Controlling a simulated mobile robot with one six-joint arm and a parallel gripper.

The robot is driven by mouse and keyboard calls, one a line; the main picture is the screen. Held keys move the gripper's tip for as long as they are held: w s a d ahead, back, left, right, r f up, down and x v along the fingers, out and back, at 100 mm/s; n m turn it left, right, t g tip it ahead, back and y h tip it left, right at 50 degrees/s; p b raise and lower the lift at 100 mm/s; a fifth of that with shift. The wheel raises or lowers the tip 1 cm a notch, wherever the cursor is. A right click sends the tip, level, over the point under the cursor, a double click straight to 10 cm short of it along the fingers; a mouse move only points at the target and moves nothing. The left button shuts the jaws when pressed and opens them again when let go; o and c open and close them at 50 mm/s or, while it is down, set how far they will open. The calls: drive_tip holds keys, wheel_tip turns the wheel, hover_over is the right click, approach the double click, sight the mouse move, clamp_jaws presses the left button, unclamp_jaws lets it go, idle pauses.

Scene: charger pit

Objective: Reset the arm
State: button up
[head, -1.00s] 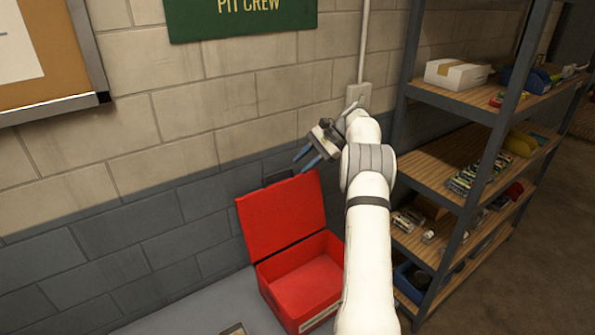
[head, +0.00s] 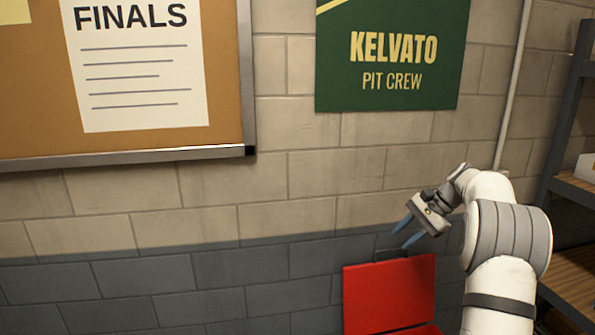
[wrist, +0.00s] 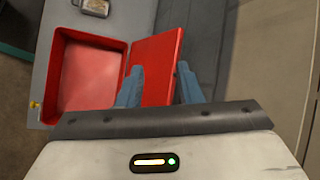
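My gripper (head: 408,232) hangs in front of the wall, just above the raised lid of the red case (head: 390,293) in the head view. Its two blue fingers are spread apart with nothing between them. In the wrist view my gripper (wrist: 160,88) shows the fingers open over the red lid (wrist: 165,68). The open red case body (wrist: 90,75) lies to the left there, and its inside looks empty. The case body is mostly cut off at the bottom of the head view.
A block wall (head: 250,215) stands behind. A cork board (head: 30,100) and a green sign (head: 392,60) hang on it. A shelf unit (head: 570,190) stands at the right. A small item (wrist: 94,7) lies on the grey surface beside the case.

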drive_tip(key=s+a+r+n+h+b, duration=0.1)
drive_tip(key=s+a+r+n+h, duration=0.15)
drive_tip(key=s+a, duration=0.5)
drive_tip(key=s+a+r+n+h, duration=0.2)
drive_tip(key=s+a+n, duration=0.15)
drive_tip(key=s, duration=0.65)
drive_tip(key=s+a+f+n+t+h, duration=0.1)
drive_tip(key=s+f+n, duration=0.1)
drive_tip(key=s, duration=0.7)
drive_tip(key=s+a+f+n+t+h+b, duration=0.1)
drive_tip(key=s+f, duration=0.4)
drive_tip(key=s, duration=0.5)
drive_tip(key=a+n, duration=0.1)
drive_tip(key=n, duration=0.1)
drive_tip(key=shift+s+a+f+n+h, duration=0.15)
drive_tip(key=shift+s+n+h, duration=0.1)
drive_tip(key=shift+n+h, duration=0.1)
